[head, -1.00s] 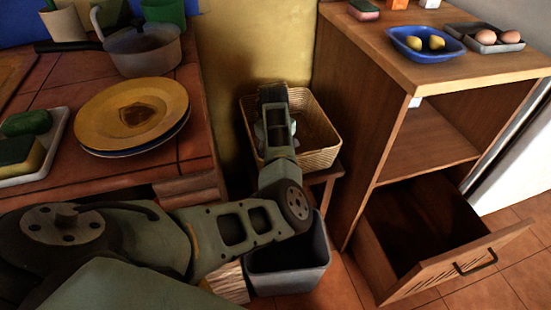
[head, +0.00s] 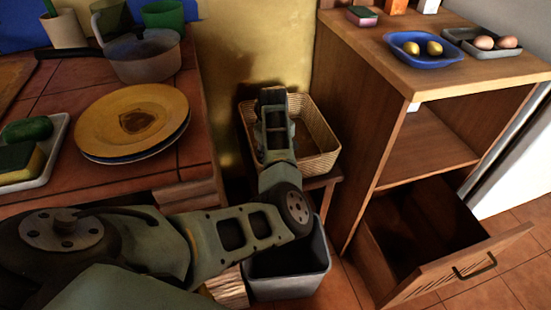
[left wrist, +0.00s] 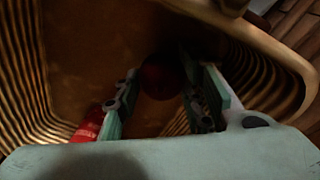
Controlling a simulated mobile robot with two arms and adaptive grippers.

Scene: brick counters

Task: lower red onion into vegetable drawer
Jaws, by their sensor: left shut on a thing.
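In the left wrist view, the dark red, round red onion (left wrist: 162,78) sits between the fingers of my left gripper (left wrist: 157,84). The gripper is shut on it, inside the wicker basket (left wrist: 75,50). In the head view, my left arm reaches over the basket (head: 322,150); the fingertips and the onion are hidden there. The vegetable drawer (head: 460,268) is pulled open at the bottom of the wooden cabinet, at the lower right. The part of its inside that shows looks dark and empty. My right gripper is not in view.
A red object (left wrist: 88,125) lies in the basket beside the left finger. A grey bin (head: 290,275) stands under my arm. The cabinet (head: 350,130) rises between basket and drawer. Its top holds a blue dish (head: 400,52) and a grey tray (head: 480,48).

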